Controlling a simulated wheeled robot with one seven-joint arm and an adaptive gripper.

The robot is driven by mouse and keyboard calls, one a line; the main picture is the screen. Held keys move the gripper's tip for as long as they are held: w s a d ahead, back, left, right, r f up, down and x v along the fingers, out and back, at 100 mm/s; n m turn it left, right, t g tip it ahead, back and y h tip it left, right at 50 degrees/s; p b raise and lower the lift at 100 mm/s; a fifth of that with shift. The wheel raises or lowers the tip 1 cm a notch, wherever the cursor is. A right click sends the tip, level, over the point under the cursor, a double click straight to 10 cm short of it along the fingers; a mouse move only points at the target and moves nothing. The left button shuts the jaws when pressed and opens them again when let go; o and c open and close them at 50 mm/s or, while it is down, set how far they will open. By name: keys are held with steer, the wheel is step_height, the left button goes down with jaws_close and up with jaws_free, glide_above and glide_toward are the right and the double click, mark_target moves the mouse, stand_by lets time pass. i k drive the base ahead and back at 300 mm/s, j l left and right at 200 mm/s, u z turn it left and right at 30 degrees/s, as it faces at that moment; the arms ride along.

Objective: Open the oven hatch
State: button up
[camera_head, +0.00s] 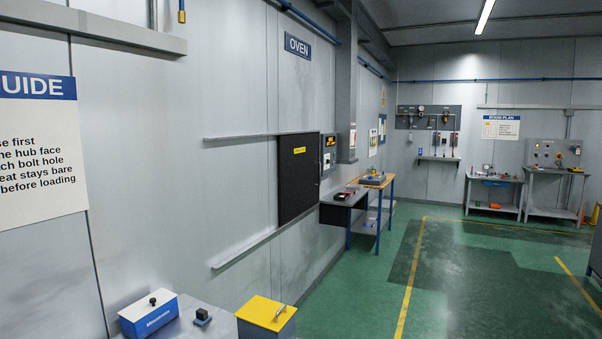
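The oven hatch (298,185) is a dark flat panel with a small yellow label, on the left wall below and to the right of the blue OVEN sign (298,46). It sits at the right end of an upper rail (240,136) and a lower rail (245,249), which run left along the wall. No opening shows around the panel, and no handle can be made out at this distance. My gripper is not in view.
A control panel (328,153) and a dark shelf (342,200) are just right of the hatch. In the foreground are a blue-and-white box (150,316) and a yellow-lidded box (266,312). Green floor (365,285) is clear in the middle.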

mark_target(298, 153)
steer(key=i+z, duration=0.25)
steer(key=i, duration=4.5)
